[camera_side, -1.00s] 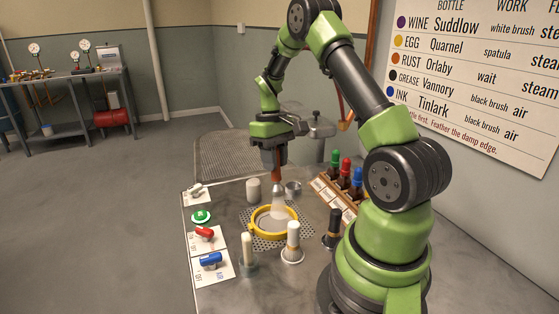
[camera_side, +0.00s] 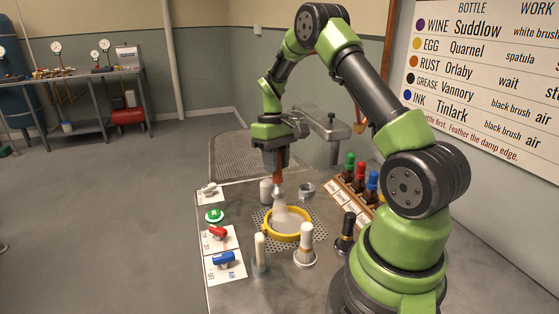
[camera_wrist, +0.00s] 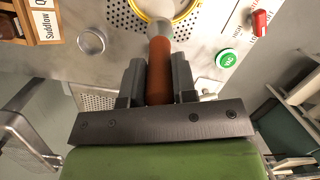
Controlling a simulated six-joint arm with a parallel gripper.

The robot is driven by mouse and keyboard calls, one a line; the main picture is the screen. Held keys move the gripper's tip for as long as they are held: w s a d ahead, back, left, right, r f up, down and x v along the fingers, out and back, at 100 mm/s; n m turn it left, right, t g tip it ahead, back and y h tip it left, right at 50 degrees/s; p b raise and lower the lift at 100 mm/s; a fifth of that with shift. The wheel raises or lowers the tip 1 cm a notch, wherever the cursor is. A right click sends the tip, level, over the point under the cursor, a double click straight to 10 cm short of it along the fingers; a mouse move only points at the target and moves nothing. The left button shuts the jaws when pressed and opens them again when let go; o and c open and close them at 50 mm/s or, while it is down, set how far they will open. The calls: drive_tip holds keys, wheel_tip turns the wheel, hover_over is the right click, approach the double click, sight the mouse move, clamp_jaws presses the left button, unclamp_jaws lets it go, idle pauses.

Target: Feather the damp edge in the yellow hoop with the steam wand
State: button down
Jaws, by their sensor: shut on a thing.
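My gripper (camera_side: 278,163) is shut on the steam wand, whose reddish-brown handle (camera_wrist: 160,72) sits between the two dark jaws in the wrist view. The hoop lies on a perforated plate (camera_side: 318,230) on the metal bench. The hoop's near rim also shows at the top of the wrist view (camera_wrist: 183,14). Steam and the wand hide part of the cloth, and I cannot make out the damp edge.
A white-topped brush (camera_side: 306,238), a black brush (camera_side: 345,232) and a pale stick in a holder (camera_side: 260,250) stand in front of the hoop. Red (camera_side: 217,232) and blue (camera_side: 223,258) valves and a green button (camera_side: 214,215) are at left. A bottle rack (camera_side: 357,190) stands right.

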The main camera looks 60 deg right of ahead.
drive_tip(key=a, duration=0.4)
drive_tip(key=shift+w+a, duration=0.25)
idle(0.5)
drive_tip(key=shift+s+a, duration=0.8)
drive_tip(key=shift+s, duration=0.05)
drive_tip(key=shift+s, duration=0.1)
drive_tip(key=shift+s+a, duration=0.15)
drive_tip(key=shift+s, duration=1)
drive_tip(key=shift+s, duration=0.15)
